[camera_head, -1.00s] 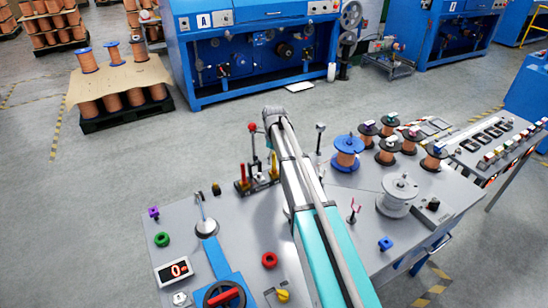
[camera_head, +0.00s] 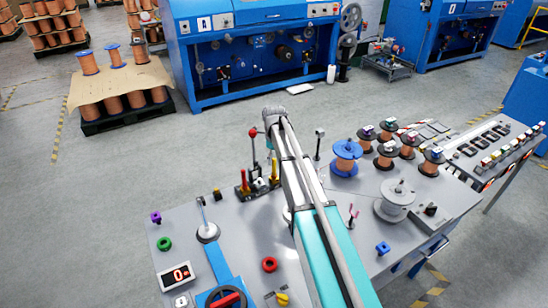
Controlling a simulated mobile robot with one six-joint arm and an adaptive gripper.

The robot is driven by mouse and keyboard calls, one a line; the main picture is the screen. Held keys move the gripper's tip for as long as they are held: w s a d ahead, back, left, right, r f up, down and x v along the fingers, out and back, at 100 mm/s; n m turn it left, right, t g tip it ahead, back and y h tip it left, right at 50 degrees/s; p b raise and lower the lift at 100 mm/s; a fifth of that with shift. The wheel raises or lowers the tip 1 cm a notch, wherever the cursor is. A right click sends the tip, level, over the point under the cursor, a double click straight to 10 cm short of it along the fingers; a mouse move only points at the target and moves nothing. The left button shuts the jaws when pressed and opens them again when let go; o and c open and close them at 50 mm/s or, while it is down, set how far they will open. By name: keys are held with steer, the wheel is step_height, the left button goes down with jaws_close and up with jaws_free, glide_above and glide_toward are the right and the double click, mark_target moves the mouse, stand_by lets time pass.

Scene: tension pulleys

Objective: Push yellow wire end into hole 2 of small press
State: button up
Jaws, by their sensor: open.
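My arm (camera_head: 318,215) reaches from the bottom of the picture up over the middle of the grey workbench (camera_head: 235,245). My gripper does not show; the far end of the arm hides it. I cannot make out hole 2 or the yellow wire end at this size.
Copper spools (camera_head: 386,155) and a blue-flanged spool (camera_head: 346,157) stand to the right, with a grey spool (camera_head: 395,202) in front.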

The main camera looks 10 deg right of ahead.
steer(key=shift+r+p, duration=1.9)
steer(key=shift+r, duration=0.15)
